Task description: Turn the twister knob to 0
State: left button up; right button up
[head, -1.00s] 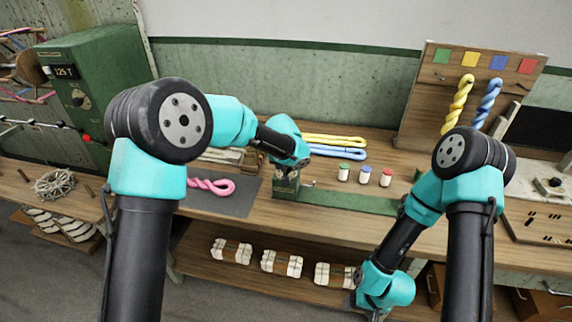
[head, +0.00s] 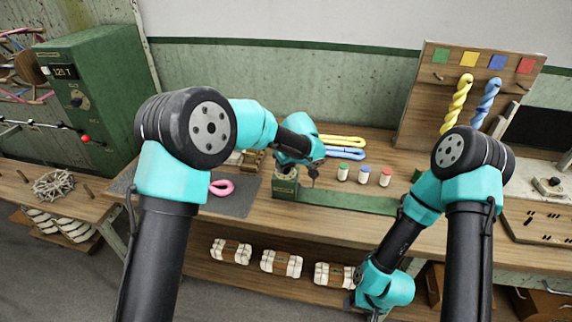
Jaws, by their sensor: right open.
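The twister (head: 95,85) is a green cabinet at the far left of the head view. Its small dark display (head: 64,72) seems to read 125 T. A round dark knob (head: 76,101) sits below the display; its pointer is too small to read. My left gripper (head: 312,174) is at the middle of the bench, far right of the knob, above a small green box; its fingers are too small and dark to judge. My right gripper (head: 350,300) is low near the bench's lower shelf, open and mostly hidden by its own wrist.
A red-tipped lever (head: 86,139) sticks out by the cabinet. A pink twisted skein (head: 221,187) lies on a dark mat. Yellow (head: 341,141) and blue skeins lie behind the small green box (head: 285,187). Three capped jars (head: 365,174) and a wooden peg board (head: 430,95) stand to the right.

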dwell(0.4)
pick_arm(q)
jog(key=o, duration=0.9)
jog(key=shift+r, duration=0.1)
jog(key=v, duration=1.7)
jog(key=shift+w+d, duration=0.1)
